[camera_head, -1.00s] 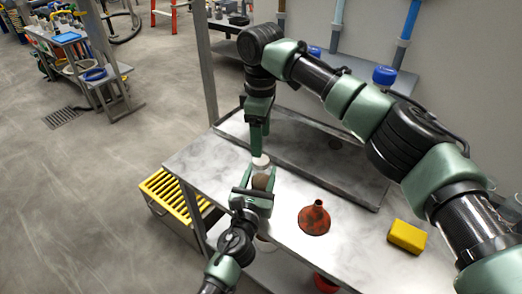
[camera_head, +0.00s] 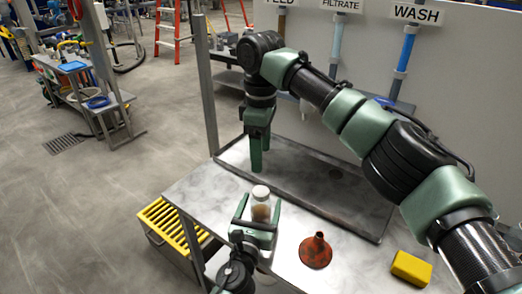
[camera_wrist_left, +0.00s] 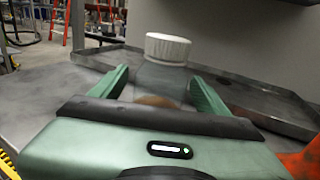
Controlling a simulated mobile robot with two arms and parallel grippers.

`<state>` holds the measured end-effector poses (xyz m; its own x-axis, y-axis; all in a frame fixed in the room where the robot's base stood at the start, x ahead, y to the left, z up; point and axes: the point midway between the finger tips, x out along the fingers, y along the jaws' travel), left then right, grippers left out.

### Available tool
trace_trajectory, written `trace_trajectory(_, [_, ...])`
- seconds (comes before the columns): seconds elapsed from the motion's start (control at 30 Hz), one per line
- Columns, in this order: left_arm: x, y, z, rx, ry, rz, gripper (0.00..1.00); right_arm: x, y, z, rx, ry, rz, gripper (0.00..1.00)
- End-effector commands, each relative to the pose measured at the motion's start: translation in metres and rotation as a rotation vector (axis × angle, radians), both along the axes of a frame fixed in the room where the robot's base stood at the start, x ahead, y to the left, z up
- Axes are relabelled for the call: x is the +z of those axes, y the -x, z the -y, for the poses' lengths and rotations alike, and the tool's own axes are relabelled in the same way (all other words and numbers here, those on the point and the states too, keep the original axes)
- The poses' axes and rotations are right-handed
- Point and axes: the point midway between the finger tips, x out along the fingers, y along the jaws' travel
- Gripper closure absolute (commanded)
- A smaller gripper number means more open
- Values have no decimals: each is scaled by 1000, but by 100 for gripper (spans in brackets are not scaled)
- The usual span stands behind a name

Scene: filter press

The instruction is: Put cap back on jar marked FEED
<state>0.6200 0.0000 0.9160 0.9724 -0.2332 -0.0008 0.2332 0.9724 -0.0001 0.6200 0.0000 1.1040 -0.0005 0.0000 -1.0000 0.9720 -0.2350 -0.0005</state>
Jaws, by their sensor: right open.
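A clear jar (camera_head: 261,209) with brown contents at its bottom stands upright on the metal bench, near the tray's front rim. A white cap (camera_head: 261,191) sits on its top; the left wrist view also shows this cap (camera_wrist_left: 167,48), looking level. No marking on the jar is readable. My left gripper (camera_head: 261,199) has a finger on each side of the jar, with small gaps that suggest it is open. My right gripper (camera_head: 259,169) points down, open and empty, above and behind the cap and apart from it.
A red funnel (camera_head: 316,252) and a yellow block (camera_head: 411,268) lie on the bench right of the jar. A shallow metal tray (camera_head: 375,238) lies behind. Pipes under FEED, FILTRATE and WASH signs (camera_head: 416,13) run down the wall. A yellow grate (camera_head: 160,221) is at left.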

Motion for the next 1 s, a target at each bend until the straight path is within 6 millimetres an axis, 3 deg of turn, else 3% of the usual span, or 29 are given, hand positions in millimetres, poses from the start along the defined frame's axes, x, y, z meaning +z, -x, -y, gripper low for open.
trace_trajectory(0.17, [0,6,-2,0,-1,-1,24,0,0,0,0,0,0,35])
trace_trajectory(0.6, [-1,70,-17,-1,0,-1,24,-1,0,0,0,0,0,35])
trace_trajectory(1.0, [0,76,-18,0,0,-1,24,-1,0,0,0,0,0,35])
